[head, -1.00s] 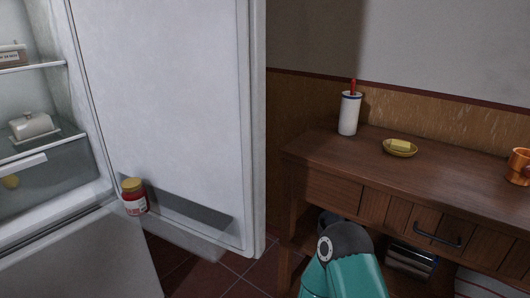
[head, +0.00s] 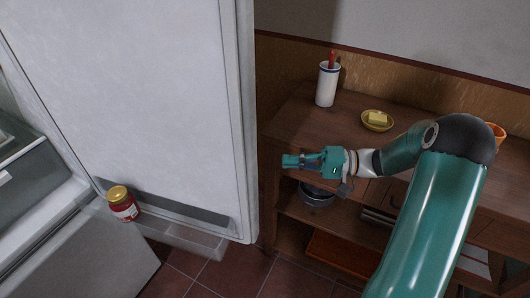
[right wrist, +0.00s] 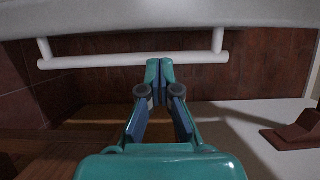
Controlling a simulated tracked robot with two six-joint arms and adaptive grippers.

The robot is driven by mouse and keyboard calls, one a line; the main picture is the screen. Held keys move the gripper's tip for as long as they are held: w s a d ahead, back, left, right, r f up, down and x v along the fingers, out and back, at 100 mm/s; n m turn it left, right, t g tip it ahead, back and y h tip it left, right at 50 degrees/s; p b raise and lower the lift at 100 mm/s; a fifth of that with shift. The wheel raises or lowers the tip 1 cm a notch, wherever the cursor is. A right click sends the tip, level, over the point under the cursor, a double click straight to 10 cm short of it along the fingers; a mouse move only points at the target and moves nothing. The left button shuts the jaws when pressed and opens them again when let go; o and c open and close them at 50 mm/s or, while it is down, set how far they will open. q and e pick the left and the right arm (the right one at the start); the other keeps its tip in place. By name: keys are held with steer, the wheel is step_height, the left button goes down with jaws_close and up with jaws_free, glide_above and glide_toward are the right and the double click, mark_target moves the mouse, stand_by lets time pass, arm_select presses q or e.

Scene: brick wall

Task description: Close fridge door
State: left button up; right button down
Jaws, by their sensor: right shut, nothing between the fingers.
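The fridge door (head: 140,95) stands wide open, its white inner face towards me and its free edge towards the wooden sideboard. A low shelf on the door holds a red jar with a yellow lid (head: 122,203). The fridge body is at the left edge, partly out of view. My right gripper (head: 290,161) is shut and empty, to the right of the door's free edge and apart from it in the head view. In the right wrist view the shut fingertips (right wrist: 160,64) appear at a white bar handle (right wrist: 100,62); I cannot tell whether they touch. My left gripper is out of view.
A wooden sideboard (head: 300,120) stands to the right, with a white holder (head: 328,84), a yellow dish (head: 376,121) and an orange mug (head: 497,130). A dark pan (head: 317,195) sits on its lower shelf. Tiled floor (head: 215,277) shows in front.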

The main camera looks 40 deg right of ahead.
mark_target(255, 160)
steer(key=shift+p+x, duration=1.15)
steer(key=shift+x, duration=3.35)
